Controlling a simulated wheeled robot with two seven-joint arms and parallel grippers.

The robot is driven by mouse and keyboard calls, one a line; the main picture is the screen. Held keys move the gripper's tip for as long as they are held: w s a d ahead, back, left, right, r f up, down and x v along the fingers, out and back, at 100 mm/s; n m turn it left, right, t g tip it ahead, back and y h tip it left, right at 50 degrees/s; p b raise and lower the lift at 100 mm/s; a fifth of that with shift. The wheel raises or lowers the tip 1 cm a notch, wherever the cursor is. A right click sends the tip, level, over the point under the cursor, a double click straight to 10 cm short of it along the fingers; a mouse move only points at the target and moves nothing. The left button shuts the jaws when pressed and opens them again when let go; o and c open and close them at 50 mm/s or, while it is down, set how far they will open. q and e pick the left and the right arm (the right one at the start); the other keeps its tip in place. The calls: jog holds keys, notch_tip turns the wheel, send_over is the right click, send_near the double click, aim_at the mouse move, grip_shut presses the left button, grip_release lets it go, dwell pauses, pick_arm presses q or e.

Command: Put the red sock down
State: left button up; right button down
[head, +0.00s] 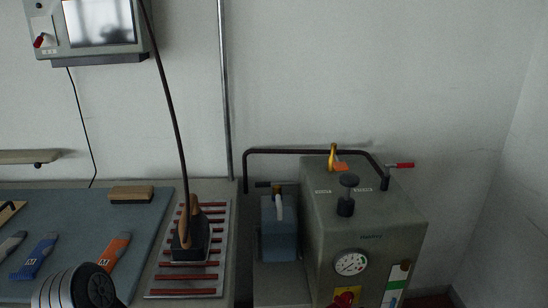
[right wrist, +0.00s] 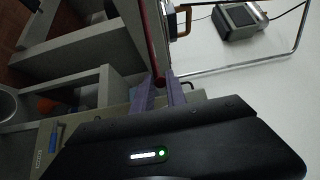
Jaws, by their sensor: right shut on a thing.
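In the right wrist view my right gripper (right wrist: 162,92) is shut with its two purple fingers on the end of a thin red strip (right wrist: 157,62). I take this to be the red sock, seen nearly edge-on; its flat face does not show. In the head view neither this sock nor my right gripper shows. A blue sock (head: 37,257) and an orange sock (head: 115,252) lie on the grey-blue mat (head: 88,215), with a grey one (head: 12,246) at the left edge. My left gripper is in neither view.
An iron (head: 188,240) stands on a red-barred rest (head: 184,291) right of the mat. A wooden block (head: 131,194) lies at the mat's back edge. A grey boiler (head: 385,225) with a gauge and a pipe rail stands further right. A screen panel (head: 92,25) hangs above.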

jog(key=shift+f, duration=0.15)
jog(key=m+t+h, duration=0.5)
jog(key=h, duration=0.1)
dwell(0.4)
jog(key=shift+s, duration=0.1)
